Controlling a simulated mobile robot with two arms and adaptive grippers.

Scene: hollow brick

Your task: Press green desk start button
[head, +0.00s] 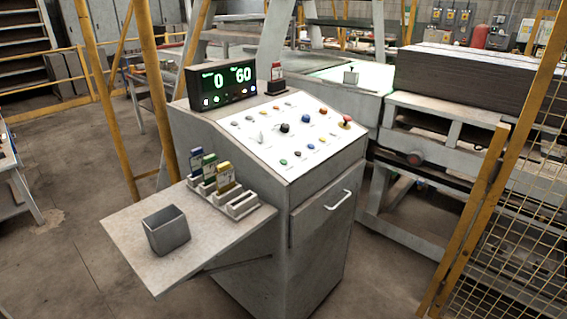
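The grey control desk (230,140) stands in the middle of the head view with a sloped white panel (262,152) on top. A small green button (284,162) sits at the panel's near lower corner. Several other small buttons in blue, orange and grey lie in rows on the panel, too small to read their labels. A black knob (284,128) is near the panel's middle, and a red mushroom button (346,121) is at its right end. Neither of my grippers shows in the head view, and nothing covers the panel.
A display (222,82) reading 0 and 60 stands behind the panel. A side shelf (130,240) holds a grey cup (166,231) and a rack with colored cards (226,177). A yellow mesh fence (520,190) is at right; floor is open at front left.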

